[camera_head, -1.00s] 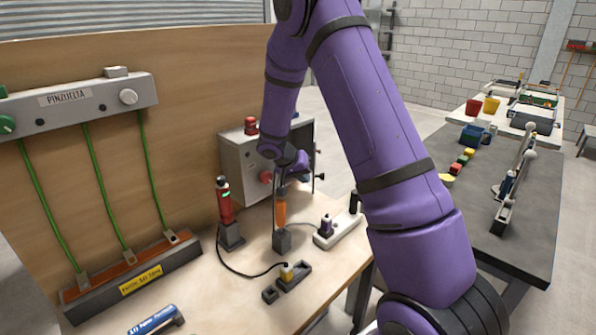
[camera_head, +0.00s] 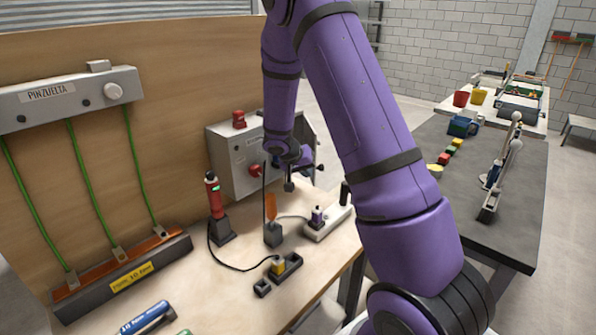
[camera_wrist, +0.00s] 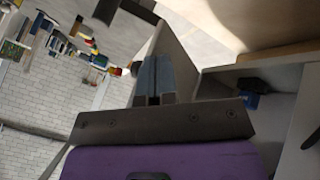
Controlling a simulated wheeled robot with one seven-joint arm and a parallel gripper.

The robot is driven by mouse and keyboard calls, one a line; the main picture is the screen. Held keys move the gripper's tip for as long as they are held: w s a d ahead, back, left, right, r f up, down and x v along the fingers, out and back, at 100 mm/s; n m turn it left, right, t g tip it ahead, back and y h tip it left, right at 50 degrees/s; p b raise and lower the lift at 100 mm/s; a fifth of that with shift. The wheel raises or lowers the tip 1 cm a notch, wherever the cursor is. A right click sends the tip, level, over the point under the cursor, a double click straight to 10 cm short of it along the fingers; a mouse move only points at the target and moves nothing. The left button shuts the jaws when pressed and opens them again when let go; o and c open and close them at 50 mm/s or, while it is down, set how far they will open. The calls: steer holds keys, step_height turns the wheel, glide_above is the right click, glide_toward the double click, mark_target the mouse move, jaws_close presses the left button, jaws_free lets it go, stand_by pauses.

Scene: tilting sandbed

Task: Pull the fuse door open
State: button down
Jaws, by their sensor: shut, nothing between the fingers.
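The grey fuse cabinet (camera_head: 228,160) stands at the back of the wooden bench, with a red lamp on top and a red knob on its front. My gripper (camera_head: 289,186) is in front of its right part, and my arm hides some of that area. In the wrist view my gripper's fingers (camera_wrist: 154,82) are together and hold nothing. A grey panel (camera_wrist: 180,60), which looks like the door, stands right beside the fingers at an angle to the cabinet. I cannot tell if they touch. A recess with a blue part (camera_wrist: 250,98) shows to its right.
A red tool in a stand (camera_head: 215,205), an orange-handled tool (camera_head: 270,208) and a white power strip (camera_head: 328,222) stand on the bench below my gripper. A cable lies across the bench. A dark table (camera_head: 460,215) is at the right.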

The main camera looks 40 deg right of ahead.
steer(key=s+d+n+t, duration=0.1)
steer(key=s+d+n, duration=0.1)
steer(key=d, duration=0.8)
steer(key=shift+s, duration=0.65)
steer(key=shift+d, duration=0.15)
steer(key=shift+r, duration=0.1)
